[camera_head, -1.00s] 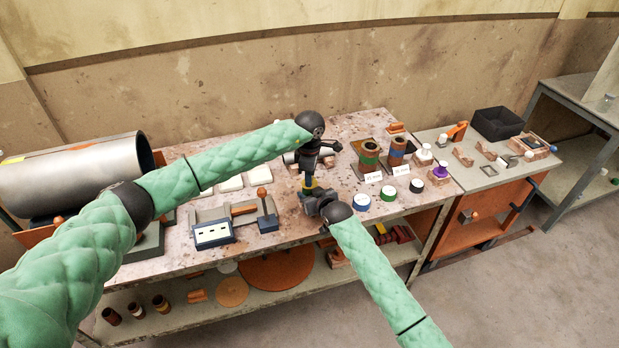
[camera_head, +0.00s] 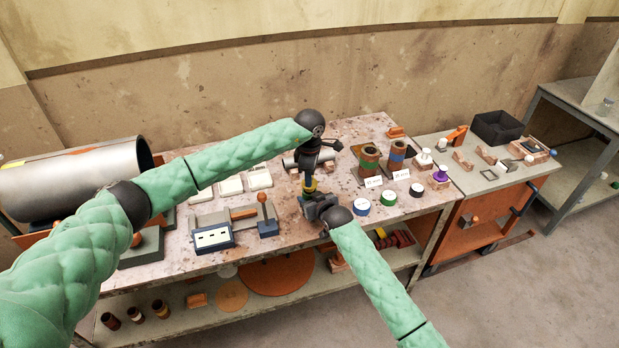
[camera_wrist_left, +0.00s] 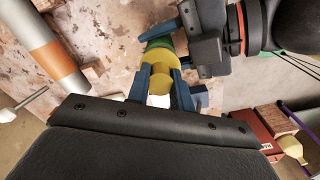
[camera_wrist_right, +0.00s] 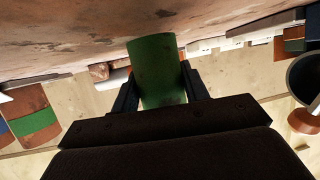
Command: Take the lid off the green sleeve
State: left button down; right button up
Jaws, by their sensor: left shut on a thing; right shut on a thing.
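The green sleeve (camera_wrist_right: 157,65) is held upright between the fingers of my right gripper (camera_wrist_right: 160,90). A yellow lid (camera_wrist_left: 160,80) with a narrower knob is at the sleeve's end in the left wrist view, where the green sleeve (camera_wrist_left: 160,44) shows just beyond it. My left gripper (camera_wrist_left: 160,84) is shut on the lid's knob. Lid and sleeve look in contact; I cannot tell whether a gap exists. In the head view my left gripper (camera_head: 310,178) is directly above my right gripper (camera_head: 313,204), and they hide most of the sleeve.
Two brown pipes with a green band (camera_head: 369,160) and a blue band (camera_head: 396,154) stand to the right. White-lidded round tins (camera_head: 388,198) are near the front edge. A grey fixture (camera_head: 235,222) is left of the grippers. A large metal pipe (camera_head: 70,180) lies far left.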

pick_arm(q)
jog(key=shift+r, duration=1.75)
pick_arm(e)
jog(key=o, duration=1.5)
jog(key=shift+c, duration=0.2)
